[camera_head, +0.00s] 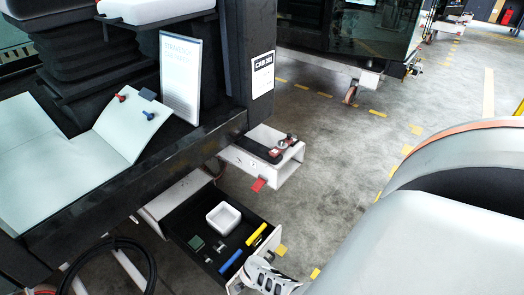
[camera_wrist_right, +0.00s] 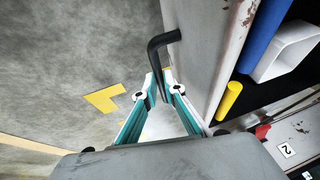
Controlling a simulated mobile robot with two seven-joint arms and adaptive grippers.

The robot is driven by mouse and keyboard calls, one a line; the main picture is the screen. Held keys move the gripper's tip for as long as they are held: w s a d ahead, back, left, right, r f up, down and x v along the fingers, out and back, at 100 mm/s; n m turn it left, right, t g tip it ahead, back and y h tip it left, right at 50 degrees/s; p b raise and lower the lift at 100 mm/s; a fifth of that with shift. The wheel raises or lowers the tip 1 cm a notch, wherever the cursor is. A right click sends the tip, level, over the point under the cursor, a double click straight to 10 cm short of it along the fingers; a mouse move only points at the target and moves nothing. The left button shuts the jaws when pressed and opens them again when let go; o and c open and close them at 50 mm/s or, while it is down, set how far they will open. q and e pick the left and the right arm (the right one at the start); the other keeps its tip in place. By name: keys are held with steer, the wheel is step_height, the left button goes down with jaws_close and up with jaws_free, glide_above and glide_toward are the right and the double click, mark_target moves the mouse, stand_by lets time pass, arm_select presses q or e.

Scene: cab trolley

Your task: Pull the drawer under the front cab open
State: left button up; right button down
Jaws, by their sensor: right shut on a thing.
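The drawer (camera_head: 271,241) under the front cab (camera_head: 240,60) is pulled out, with its dark inside showing in the head view. Its pale, worn front panel (camera_wrist_right: 207,45) fills the middle of the right wrist view. A bent black handle (camera_wrist_right: 155,55) stands out from that panel. My right gripper (camera_head: 266,277) is at the drawer front. In the right wrist view its teal-sided fingers (camera_wrist_right: 160,88) are shut on the handle; the exact contact is partly hidden. My left gripper is in neither view.
The drawer holds a white box (camera_head: 223,217), a blue cylinder (camera_head: 231,261), a yellow cylinder (camera_head: 257,235) and a green block (camera_head: 196,242). A black cable (camera_head: 120,243) hangs at lower left. Grey floor (camera_head: 330,160) lies open to the right.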

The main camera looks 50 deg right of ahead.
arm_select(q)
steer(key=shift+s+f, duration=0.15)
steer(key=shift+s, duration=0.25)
arm_select(e)
steer(key=shift+s+a, duration=0.1)
steer(key=shift+s, duration=0.3)
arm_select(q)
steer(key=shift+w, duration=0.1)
arm_select(e)
steer(key=c, duration=2.1)
jaws_free()
steer(key=shift+c, duration=0.2)
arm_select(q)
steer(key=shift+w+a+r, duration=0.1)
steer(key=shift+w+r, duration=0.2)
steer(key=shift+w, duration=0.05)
arm_select(e)
steer(key=shift+w, duration=0.1)
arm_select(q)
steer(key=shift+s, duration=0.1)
arm_select(e)
steer(key=shift+r, duration=0.1)
